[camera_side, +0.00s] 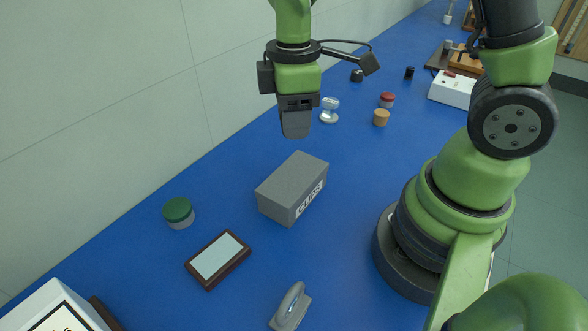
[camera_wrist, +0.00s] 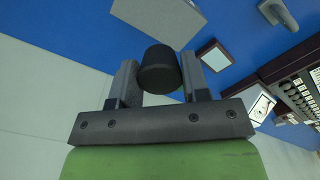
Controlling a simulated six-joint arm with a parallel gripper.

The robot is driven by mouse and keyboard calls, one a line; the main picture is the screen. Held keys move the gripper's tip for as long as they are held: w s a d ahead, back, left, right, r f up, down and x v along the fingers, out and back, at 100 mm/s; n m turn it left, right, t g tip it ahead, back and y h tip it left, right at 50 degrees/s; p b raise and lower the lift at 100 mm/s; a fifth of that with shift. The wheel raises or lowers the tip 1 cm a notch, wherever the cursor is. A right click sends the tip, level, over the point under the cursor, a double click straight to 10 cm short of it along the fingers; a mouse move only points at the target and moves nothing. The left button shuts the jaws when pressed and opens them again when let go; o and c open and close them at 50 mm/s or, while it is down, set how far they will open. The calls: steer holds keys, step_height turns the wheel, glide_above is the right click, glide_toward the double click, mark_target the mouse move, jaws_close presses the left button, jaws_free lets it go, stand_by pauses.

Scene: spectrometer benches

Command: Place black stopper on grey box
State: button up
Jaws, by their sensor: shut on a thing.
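My gripper (camera_wrist: 158,82) is shut on the black stopper (camera_wrist: 158,68), which sits between the two fingers in the wrist view. In the side view my gripper (camera_side: 296,132) hangs above the blue bench, up and behind the grey box, and apart from it; the stopper is hidden there. The grey box (camera_side: 278,192) stands on the bench with a white "CLIPS" label on its side. Its flat top is bare. Part of the box also shows at the top of the wrist view (camera_wrist: 150,18).
A green-lidded jar (camera_side: 178,213) and a framed plate (camera_side: 217,259) lie left of the box. A grey-handled object (camera_side: 290,305) is in front. A silver object (camera_side: 330,109), a cork (camera_side: 381,118) and a red-lidded jar (camera_side: 387,100) stand behind. A wall bounds the left.

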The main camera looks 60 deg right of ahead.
mark_target(294, 176)
step_height(294, 176, down, 9)
steer(key=shift+f, duration=0.1)
stand_by(0.3)
steer(key=shift+f, duration=0.1)
steer(key=o, duration=0.9)
step_height(294, 176, up, 12)
steer(key=shift+r, duration=0.1)
steer(key=s+r+m+t+y, duration=0.2)
steer(key=s+r+m+t, duration=0.5)
steer(key=s+r+m, duration=0.3)
step_height(294, 176, up, 2)
steer(key=m, duration=0.3)
steer(key=shift+s+a+r, duration=0.15)
steer(key=shift+s+a, duration=0.2)
